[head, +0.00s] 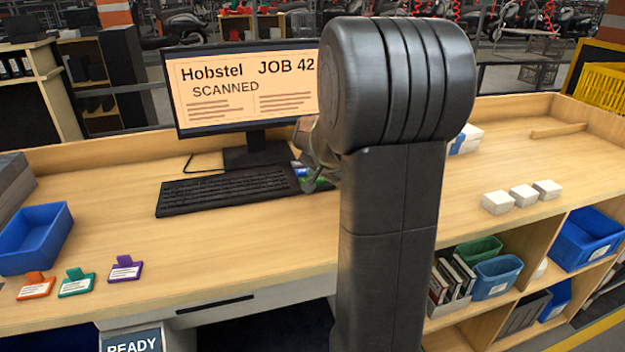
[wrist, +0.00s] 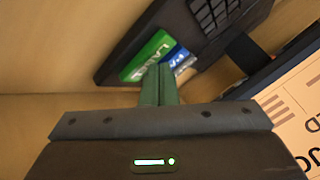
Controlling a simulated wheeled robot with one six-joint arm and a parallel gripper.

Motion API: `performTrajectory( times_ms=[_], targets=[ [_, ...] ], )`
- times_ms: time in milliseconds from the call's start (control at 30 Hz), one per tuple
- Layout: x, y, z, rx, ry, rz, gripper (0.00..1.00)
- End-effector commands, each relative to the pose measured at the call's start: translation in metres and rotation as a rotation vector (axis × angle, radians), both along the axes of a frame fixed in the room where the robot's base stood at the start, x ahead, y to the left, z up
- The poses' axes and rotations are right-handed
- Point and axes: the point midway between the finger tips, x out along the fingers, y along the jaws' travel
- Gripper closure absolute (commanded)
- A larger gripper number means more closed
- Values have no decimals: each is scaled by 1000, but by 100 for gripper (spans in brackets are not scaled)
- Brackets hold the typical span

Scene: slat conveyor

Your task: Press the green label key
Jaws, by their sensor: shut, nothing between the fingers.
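The green label key (wrist: 148,57) is at the end of the dark keyboard (head: 225,190), beside a blue key (wrist: 177,57), in the wrist view. My gripper (wrist: 164,70) is shut and empty. Its fingertips appear over the lower edges of the green and blue keys in the wrist view; I cannot tell whether they touch. In the head view my arm hides part of this spot, and only bits of green and blue show beside the keyboard. The monitor (head: 245,85) reads "Hobstel JOB 42 SCANNED".
Orange (head: 36,286), teal (head: 76,283) and purple (head: 125,270) clips with labels lie at the desk's front left, near a blue bin (head: 36,238). Three small white boxes (head: 523,197) stand on the right. The desk between keyboard and front edge is clear.

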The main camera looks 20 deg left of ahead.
Motion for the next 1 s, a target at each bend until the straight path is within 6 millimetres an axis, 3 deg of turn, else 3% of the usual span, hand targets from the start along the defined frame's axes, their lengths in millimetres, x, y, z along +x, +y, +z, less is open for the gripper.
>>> performTrajectory(
  times_ms=[533, 1000],
  targets=[
    [0, 0, -3, -1, 1, 0, 100],
    [0, 0, 15, -1, 1, 1, 100]
  ],
)
